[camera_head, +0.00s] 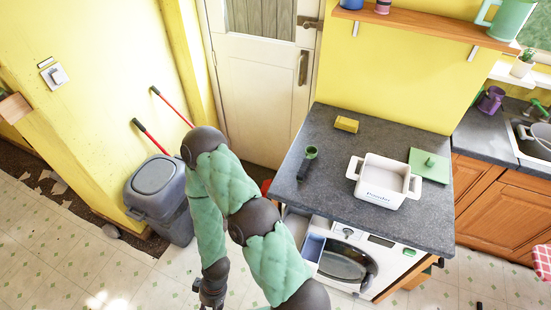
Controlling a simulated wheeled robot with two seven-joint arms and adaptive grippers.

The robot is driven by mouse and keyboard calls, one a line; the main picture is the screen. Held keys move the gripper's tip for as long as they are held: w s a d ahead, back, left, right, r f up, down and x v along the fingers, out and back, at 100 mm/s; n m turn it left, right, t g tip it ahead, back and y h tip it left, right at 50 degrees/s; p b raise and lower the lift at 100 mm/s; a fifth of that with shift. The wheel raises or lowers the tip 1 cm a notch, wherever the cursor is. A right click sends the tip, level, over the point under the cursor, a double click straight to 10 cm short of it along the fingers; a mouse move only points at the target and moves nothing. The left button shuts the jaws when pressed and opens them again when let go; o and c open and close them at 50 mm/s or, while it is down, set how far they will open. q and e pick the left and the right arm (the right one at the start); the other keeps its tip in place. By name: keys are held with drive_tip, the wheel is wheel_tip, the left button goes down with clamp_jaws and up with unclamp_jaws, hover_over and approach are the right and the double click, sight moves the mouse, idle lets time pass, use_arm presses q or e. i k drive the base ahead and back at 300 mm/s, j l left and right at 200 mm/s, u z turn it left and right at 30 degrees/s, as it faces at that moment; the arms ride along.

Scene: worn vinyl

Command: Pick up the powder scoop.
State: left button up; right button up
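The powder scoop (304,170), with a dark handle and a green end, lies on the left part of the dark grey countertop (335,190). A white box labelled "Powder" (381,192) stands open to its right. A green lid (421,170) with a knob lies beside the box. My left gripper (210,295) hangs low at the bottom of the view, left of the counter and well apart from the scoop. Its fingers are small and dark, and I cannot tell whether they are open. My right gripper is not in view.
A yellow sponge (346,124) lies at the counter's back. A washing machine (345,262) with a drawer pulled out is under the counter. A grey bin (160,200) stands left of my arm. A shelf (430,25) hangs above the counter. The counter around the scoop is clear.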

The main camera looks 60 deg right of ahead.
sight(311, 150)
drive_tip(key=i+z, duration=0.1)
drive_tip(key=i, duration=0.25)
drive_tip(key=i+j, duration=0.15)
drive_tip(key=i, duration=0.15)
drive_tip(key=i+z, duration=0.15)
drive_tip(key=z, duration=0.25)
drive_tip(key=i+z, duration=0.1)
drive_tip(key=z, duration=0.35)
drive_tip(key=i+z, duration=0.15)
drive_tip(key=z, duration=0.25)
drive_tip(key=i+j+z, duration=0.1)
drive_tip(key=z, duration=0.3)
